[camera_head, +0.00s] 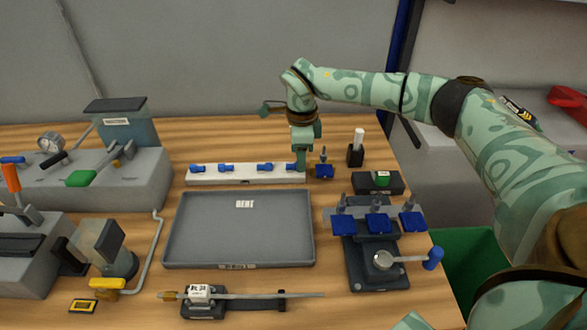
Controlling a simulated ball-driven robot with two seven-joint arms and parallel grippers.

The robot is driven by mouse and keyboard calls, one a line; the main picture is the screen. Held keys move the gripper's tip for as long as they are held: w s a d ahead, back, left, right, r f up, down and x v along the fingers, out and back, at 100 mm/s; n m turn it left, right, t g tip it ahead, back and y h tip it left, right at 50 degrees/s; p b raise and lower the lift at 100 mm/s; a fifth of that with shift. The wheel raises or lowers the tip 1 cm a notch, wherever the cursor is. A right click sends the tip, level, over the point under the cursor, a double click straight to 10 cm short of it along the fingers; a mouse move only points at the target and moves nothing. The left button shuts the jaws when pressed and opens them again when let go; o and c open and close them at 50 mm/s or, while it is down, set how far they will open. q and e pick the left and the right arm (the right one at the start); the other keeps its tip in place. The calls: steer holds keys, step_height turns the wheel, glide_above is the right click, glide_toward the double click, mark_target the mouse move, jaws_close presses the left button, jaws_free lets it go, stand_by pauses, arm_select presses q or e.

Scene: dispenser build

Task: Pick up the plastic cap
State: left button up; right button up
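A white strip (245,176) lies along the back of the wooden table and carries several small blue pieces, which look like the plastic caps. The rightmost blue cap (291,166) sits at the strip's right end. My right gripper (302,169) points down at that end, right beside this cap and partly in front of the strip. Its fingers are too small to tell whether they are open or touch the cap. A blue block with a grey stem (324,170) stands just right of the gripper. My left gripper is out of view.
An empty grey tray (240,230) lies in front of the strip. Right of it is a dark fixture (377,262) with blue blocks and a lever. A black holder (355,155) with a white piece stands behind. Grey machines (140,185) fill the left. A green bin (470,265) stands right of the table.

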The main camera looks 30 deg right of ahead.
steer(key=shift+f, duration=0.8)
steer(key=shift+r, duration=0.1)
jaws_close()
steer(key=r+p, duration=0.1)
steer(key=r, duration=0.3)
steer(key=shift+a+r+p, duration=0.15)
steer(key=shift+a+p, duration=0.05)
steer(key=shift+p, duration=0.1)
steer(key=s+a+r+p, duration=0.3)
steer(key=s+a+r, duration=0.3)
steer(key=a, duration=0.6)
step_height(320, 180, up, 3)
steer(key=shift+f, duration=0.1)
steer(key=shift+a, duration=0.1)
